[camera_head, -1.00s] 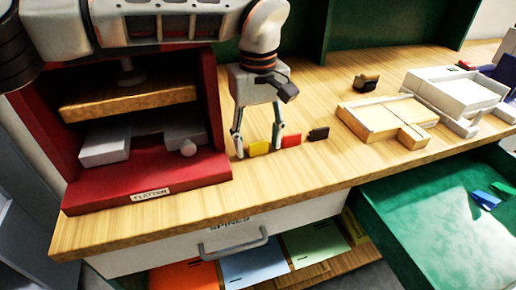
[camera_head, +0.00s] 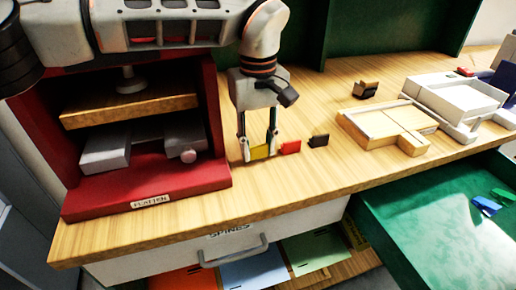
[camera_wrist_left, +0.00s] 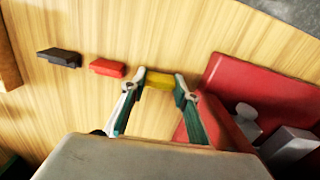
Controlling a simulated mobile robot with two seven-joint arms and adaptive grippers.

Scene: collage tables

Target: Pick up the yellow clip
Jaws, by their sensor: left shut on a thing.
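The yellow clip (camera_head: 259,152) is between the fingertips of my left gripper (camera_head: 258,150), at table level on the wooden tabletop. My left gripper comes down from above and is shut on it. In the left wrist view the yellow clip (camera_wrist_left: 160,80) spans the gap between the two fingers of the gripper (camera_wrist_left: 160,88). I cannot tell whether the clip still touches the wood. A red clip (camera_head: 289,147) lies just to its right, and a black clip (camera_head: 318,140) lies beyond that. My right gripper is not in view.
A red press (camera_head: 150,192) stands close on the left. A wooden tray (camera_head: 385,125) and a white tray (camera_head: 456,97) sit to the right. A dark clip-like object (camera_head: 365,90) lies behind. A green tray (camera_head: 425,215) with blue and green clips is at lower right.

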